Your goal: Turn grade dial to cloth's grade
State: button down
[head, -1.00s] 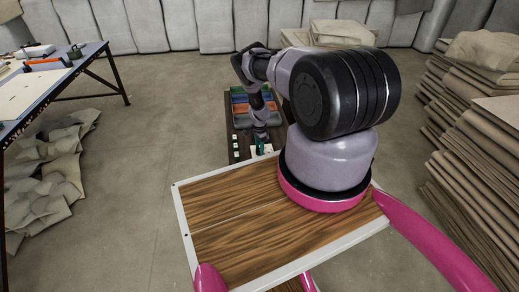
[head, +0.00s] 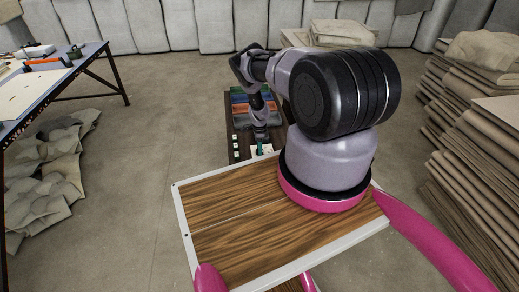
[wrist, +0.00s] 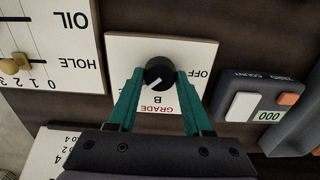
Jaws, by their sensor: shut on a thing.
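The grade dial is a black round knob (wrist: 160,66) with a white pointer mark, on a white plate (wrist: 125,48) lettered OFF, B and a red GRADE, seen upside down in the wrist view. The pointer slants toward the lower left of that picture. My gripper (wrist: 159,76) has its teal fingers on either side of the knob, shut on it. The knob hides part of the plate's markings. In the head view my gripper (head: 260,146) is small, low over the white plate at the dark board's near end. I cannot make out which cloth is meant.
A white OIL/HOLE slider panel (wrist: 50,55) is left of the dial. A grey counter box (wrist: 255,107) reading 000 is at right. Coloured bins (head: 240,98) stand on the board's far part.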

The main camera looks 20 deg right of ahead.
jog(key=shift+c, duration=1.6)
grip_release()
notch_tip(320, 180, up, 11)
jog(key=shift+f, duration=0.1)
